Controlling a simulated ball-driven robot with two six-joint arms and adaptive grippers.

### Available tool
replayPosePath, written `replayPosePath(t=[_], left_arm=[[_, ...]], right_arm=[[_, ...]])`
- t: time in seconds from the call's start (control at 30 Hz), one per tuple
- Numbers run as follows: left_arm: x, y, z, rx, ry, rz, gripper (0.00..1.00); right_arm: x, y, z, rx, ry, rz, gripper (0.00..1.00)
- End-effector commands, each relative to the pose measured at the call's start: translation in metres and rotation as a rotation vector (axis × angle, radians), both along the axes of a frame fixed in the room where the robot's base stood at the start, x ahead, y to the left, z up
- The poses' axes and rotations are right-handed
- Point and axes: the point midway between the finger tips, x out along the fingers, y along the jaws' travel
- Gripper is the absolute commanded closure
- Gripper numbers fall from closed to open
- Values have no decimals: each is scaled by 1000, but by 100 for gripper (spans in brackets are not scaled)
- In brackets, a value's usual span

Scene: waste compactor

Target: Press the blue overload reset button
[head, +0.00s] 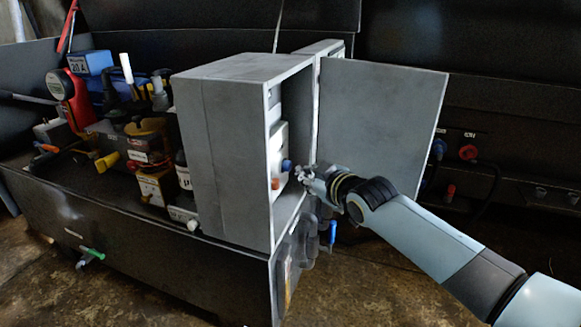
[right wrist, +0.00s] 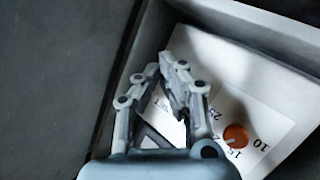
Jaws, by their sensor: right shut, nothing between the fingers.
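The blue button (head: 287,165) sticks out of the white unit (head: 280,143) inside the open grey box. My right gripper (head: 303,173) is shut and empty at the box opening, its fingertips just right of the button. I cannot tell whether they touch. In the right wrist view my shut fingers (right wrist: 172,62) point toward the white unit (right wrist: 212,58), and the blue button does not show there. An orange dial (right wrist: 236,135) with numbers around it sits on the unit. My left gripper is not in view.
The grey box (head: 225,150) stands on a dark bench, with its door (head: 380,110) open to the right, behind my right arm. Tools and parts crowd the bench on the left, including a red gauge (head: 72,100). Blue and red connectors (head: 468,152) are at the right.

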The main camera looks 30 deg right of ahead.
Motion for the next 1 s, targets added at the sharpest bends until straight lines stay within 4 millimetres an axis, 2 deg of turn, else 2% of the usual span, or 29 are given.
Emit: replayPosePath(t=[1.0], left_arm=[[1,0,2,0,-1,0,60]], right_arm=[[8,7,0,0,0,0,100]])
